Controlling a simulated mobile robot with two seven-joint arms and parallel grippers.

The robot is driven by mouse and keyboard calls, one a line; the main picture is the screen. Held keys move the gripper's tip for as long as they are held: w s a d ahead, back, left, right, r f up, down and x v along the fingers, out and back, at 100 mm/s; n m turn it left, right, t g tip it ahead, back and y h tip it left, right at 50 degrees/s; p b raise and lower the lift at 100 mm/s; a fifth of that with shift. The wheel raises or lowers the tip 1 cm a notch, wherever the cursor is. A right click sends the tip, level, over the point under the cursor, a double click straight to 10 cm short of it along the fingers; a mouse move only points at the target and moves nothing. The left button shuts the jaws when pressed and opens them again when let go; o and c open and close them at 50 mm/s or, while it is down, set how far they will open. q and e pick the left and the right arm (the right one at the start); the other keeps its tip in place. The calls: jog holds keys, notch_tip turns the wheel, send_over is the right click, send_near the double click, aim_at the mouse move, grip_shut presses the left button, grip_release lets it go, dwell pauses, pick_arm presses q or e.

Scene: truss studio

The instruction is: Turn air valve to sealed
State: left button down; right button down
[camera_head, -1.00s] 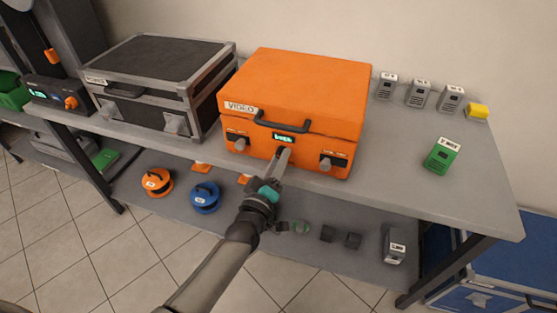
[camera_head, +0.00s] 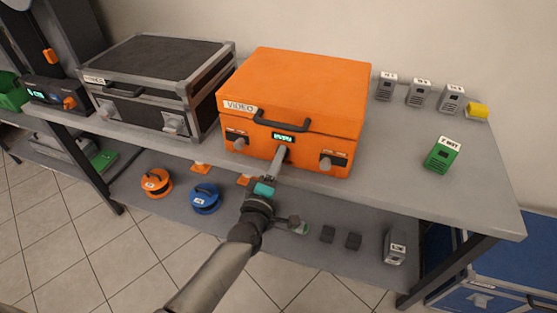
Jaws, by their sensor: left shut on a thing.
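The orange case (camera_head: 295,85), labelled VIDEO, stands shut on the table. Its front has a dark handle (camera_head: 282,124), a small lit green display (camera_head: 283,137) and a grey latch on each side. My left gripper (camera_head: 280,152) is at the front just below the display, shut on a small part there. I take this part to be the air valve; the fingers hide it, so its setting cannot be seen. The display text is too small to read surely. My right gripper is not in view.
A black case (camera_head: 155,75) stands close on the left. Several grey units stand at the back right, with a yellow block (camera_head: 477,111) and a green unit (camera_head: 443,155). The lower shelf holds an orange reel (camera_head: 156,182) and a blue reel (camera_head: 205,198).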

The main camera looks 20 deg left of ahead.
pick_arm(q)
jog(key=c, duration=0.9)
grip_release()
jog(key=o, duration=0.4)
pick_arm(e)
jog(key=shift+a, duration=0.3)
pick_arm(q)
jog(key=shift+o, duration=0.2)
jog(key=s+p, duration=0.1)
jog(key=s, duration=1.4)
jog(key=shift+s+a+f+p, duration=0.15)
jog(key=shift+a+f+p, duration=0.05)
jog(key=shift+f+p, duration=0.2)
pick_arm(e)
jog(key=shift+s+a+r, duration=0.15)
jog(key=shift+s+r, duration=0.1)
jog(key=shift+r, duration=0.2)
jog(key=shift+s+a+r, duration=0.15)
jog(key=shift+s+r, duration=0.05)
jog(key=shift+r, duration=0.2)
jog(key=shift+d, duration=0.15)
